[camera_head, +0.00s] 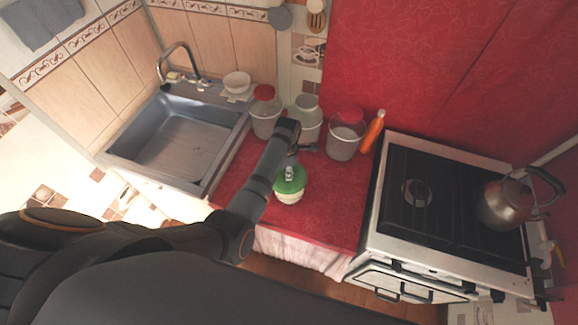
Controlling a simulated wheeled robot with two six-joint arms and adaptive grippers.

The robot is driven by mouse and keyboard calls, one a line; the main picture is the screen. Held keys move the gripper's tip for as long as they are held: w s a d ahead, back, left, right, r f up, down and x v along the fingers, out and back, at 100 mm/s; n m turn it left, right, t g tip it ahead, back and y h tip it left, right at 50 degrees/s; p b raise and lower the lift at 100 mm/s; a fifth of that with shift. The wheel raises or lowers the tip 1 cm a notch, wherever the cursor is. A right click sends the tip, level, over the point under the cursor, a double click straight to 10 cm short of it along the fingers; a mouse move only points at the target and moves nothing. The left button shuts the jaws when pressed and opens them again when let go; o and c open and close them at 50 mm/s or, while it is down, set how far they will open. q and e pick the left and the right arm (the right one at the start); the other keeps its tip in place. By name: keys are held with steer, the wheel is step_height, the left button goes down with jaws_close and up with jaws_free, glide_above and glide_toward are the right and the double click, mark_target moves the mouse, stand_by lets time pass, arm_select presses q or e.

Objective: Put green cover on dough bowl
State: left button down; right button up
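The green cover (291,179) is on top of the pale dough bowl (289,197), near the front of the red counter. A light grey piece shows at the middle of the cover; I cannot tell if it is a knob or a fingertip. My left arm reaches in from the lower left, and my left gripper (300,150) is just above and behind the cover, pointing down. Its fingers are too small and dark to tell open from shut. The bowl's inside is hidden by the cover. My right gripper is not in view.
A stove with a kettle (502,204) is at right, a sink (180,140) at left. The red counter (335,205) is clear right of the bowl.

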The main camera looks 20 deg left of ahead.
arm_select(q)
steer(key=shift+s+d+f, duration=0.1)
steer(key=shift+f, duration=0.4)
steer(key=shift+w+d+f+b, duration=0.15)
steer(key=shift+w+f+b, duration=0.1)
steer(key=shift+f+b, duration=0.45)
steer(key=shift+w+d+f+b, duration=0.1)
steer(key=shift+w+f+b, duration=0.15)
steer(key=shift+f, duration=0.25)
steer(key=shift+w+f+b, duration=0.15)
steer(key=shift+w+f, duration=0.05)
steer(key=shift+f, duration=0.3)
steer(key=shift+s, duration=0.2)
steer(key=shift+r+p, duration=0.1)
steer(key=shift+p, duration=0.25)
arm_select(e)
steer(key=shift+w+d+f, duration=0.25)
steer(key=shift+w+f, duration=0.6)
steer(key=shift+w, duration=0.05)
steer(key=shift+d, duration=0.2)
arm_select(q)
steer(key=shift+f, duration=0.4)
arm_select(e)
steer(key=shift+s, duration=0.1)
